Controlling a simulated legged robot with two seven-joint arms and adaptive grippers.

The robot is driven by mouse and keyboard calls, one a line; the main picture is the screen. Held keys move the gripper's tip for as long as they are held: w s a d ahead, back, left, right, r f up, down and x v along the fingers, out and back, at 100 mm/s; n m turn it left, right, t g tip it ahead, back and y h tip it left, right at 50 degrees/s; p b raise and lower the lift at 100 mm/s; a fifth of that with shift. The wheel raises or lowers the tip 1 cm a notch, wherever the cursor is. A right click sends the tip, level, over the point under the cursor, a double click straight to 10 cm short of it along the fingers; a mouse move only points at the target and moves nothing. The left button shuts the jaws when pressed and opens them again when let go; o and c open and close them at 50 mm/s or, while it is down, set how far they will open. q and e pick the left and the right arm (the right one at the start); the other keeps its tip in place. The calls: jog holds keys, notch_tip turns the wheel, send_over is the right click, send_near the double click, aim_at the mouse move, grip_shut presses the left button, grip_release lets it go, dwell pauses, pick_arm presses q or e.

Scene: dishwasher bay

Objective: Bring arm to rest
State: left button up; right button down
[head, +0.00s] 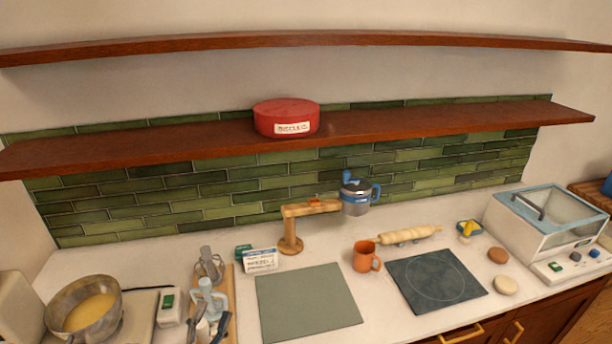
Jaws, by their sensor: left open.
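My left gripper (207,326) shows small at the bottom edge, at lower left, its dark fingers apart. It appears empty. It is in front of a narrow wooden board (228,318) with pale blue and grey pieces on it; I cannot tell whether it touches them. Most of the left arm is out of the picture. My right gripper is not in view.
A metal bowl with yellow contents (92,312) stands at left. A green mat (308,303), an orange mug (366,257), a dark square plate (438,280) and a glass-lidded appliance (550,225) stand rightward. A shelf (400,124) holds a red tin (286,117).

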pick_arm(q)
jog(key=s+a+f+n+g+y, duration=0.25)
jog(key=f+n+g+y, duration=0.2)
jog(key=f, duration=0.55)
jog(key=s+a+f+n+g+y, duration=0.2)
jog(key=a+f+n+g+y, duration=0.3)
jog(key=f, duration=0.6)
jog(key=s+d+f+n+g+h, duration=0.2)
jog(key=s+d+f+g, duration=0.25)
jog(key=s+f, duration=0.4)
jog(key=s+d+f+n+g+h, duration=0.1)
jog(key=s+d+f+g+h, duration=0.15)
jog(key=s+f+g, duration=0.6)
jog(key=s+f+t+y, duration=0.1)
jog(key=s+f, duration=0.1)
jog(key=f, duration=1.1)
jog(key=s+f+t, duration=0.2)
jog(key=s+f, duration=0.1)
jog(key=f, duration=1)
jog(key=s+a+f+g, duration=0.1)
jog(key=s+a+f, duration=0.2)
jog(key=s+f, duration=1.1)
jog(key=s, duration=0.2)
jog(key=shift+s+a, duration=0.15)
jog(key=shift+s, duration=0.15)
